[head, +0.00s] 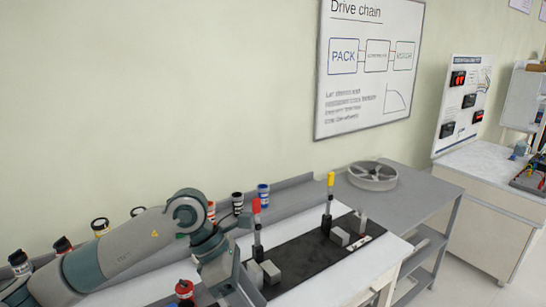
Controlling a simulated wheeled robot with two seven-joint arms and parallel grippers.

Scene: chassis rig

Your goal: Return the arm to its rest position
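My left arm (115,248) comes in from the lower left, reaches over the bench and bends down at its far joint. Its grey end, with my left gripper (238,284), is low at the bottom edge of the head view, beside the left end of the black plate (300,258). The fingers cannot be made out, so whether they are open or shut does not show. My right arm and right gripper are not in view.
On the black plate stand a red-topped post (257,230), a yellow-topped post (328,205) and grey blocks (271,272). Several coloured-banded cylinders, one blue-banded (263,194), line the back ledge. A round spoked wheel (373,176) lies on the grey table (425,200) at right.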

